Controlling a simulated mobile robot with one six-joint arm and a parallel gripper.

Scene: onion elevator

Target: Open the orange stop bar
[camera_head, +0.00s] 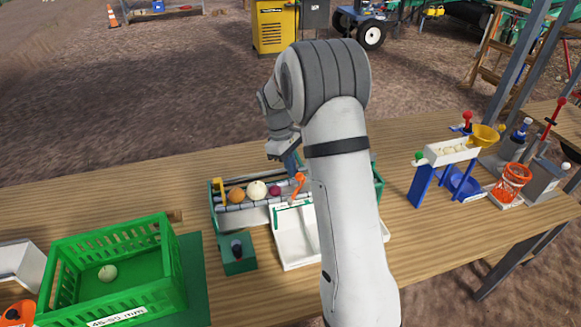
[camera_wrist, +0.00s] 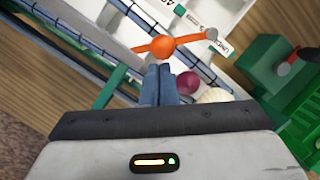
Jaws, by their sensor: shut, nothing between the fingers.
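The orange stop bar (camera_head: 298,186) sits at the right end of the row of onions on the roller conveyor, beside the white tray. In the wrist view the bar (camera_wrist: 186,40) runs roughly across the picture, with a round orange hub and a grey end. My gripper (camera_head: 293,163) is above the conveyor, close to the bar. In the wrist view its blue-grey fingers (camera_wrist: 159,70) are together and empty, with the tips just below the hub in the picture. I cannot tell whether they touch it. A red onion (camera_wrist: 187,83) lies right of the fingers.
A yellow-brown onion (camera_head: 236,195) and a white onion (camera_head: 257,190) lie on the conveyor. A white tray (camera_head: 292,247) adjoins it in front. A green crate (camera_head: 170,262) stands left, and a blue-legged stand (camera_head: 422,187) stands right. My arm hides part of the conveyor.

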